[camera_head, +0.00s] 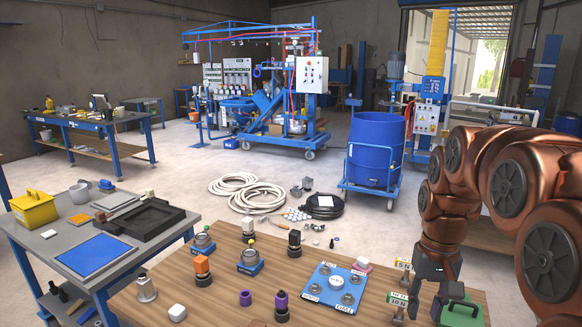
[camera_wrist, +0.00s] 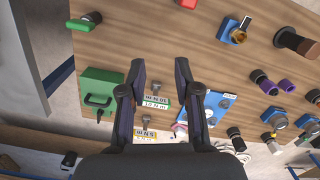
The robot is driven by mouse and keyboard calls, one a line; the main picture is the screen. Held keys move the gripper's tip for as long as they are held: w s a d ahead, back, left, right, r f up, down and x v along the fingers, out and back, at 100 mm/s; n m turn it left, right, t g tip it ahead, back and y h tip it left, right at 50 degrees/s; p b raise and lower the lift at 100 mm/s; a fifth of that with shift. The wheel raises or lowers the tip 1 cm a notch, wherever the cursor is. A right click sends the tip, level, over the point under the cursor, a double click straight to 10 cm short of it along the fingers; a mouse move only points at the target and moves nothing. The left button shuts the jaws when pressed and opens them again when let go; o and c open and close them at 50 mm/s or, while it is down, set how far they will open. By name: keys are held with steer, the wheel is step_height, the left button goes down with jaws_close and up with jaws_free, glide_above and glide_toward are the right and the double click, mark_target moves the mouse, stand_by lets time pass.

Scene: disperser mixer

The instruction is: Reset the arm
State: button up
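My arm, copper-brown, hangs down at the right of the head view. My gripper (camera_head: 436,286) is above the right end of the wooden table, near a green case (camera_head: 462,312) and small torque tags (camera_head: 397,298). In the wrist view my gripper (camera_wrist: 160,72) has its two dark fingers wide apart, with nothing held between them. A white-and-green torque tag (camera_wrist: 155,102) shows below and between the fingers. The green case (camera_wrist: 99,88) is left of the fingers, and a blue plate (camera_wrist: 207,103) is right of them, partly hidden by a finger.
The wooden table (camera_head: 222,292) holds several fittings and the blue plate (camera_head: 334,287). A grey bench (camera_head: 52,240) with a yellow box (camera_head: 34,208) stands left. A blue drum (camera_head: 376,148) on a cart and coiled hoses (camera_head: 257,197) are beyond.

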steer(key=s+a+f, duration=0.2)
steer(key=s, duration=0.5)
steer(key=s+a+f+n+p, duration=0.1)
steer(key=s+a, duration=0.1)
steer(key=s, duration=0.6)
steer(key=s+a+f+p, duration=0.1)
steer(key=s+a+f, duration=0.1)
steer(key=s, duration=0.6)
steer(key=shift+s+a+f+n+g, duration=0.2)
steer(key=shift+a+f+n+g, duration=0.1)
steer(key=shift+a+n+g, duration=0.1)
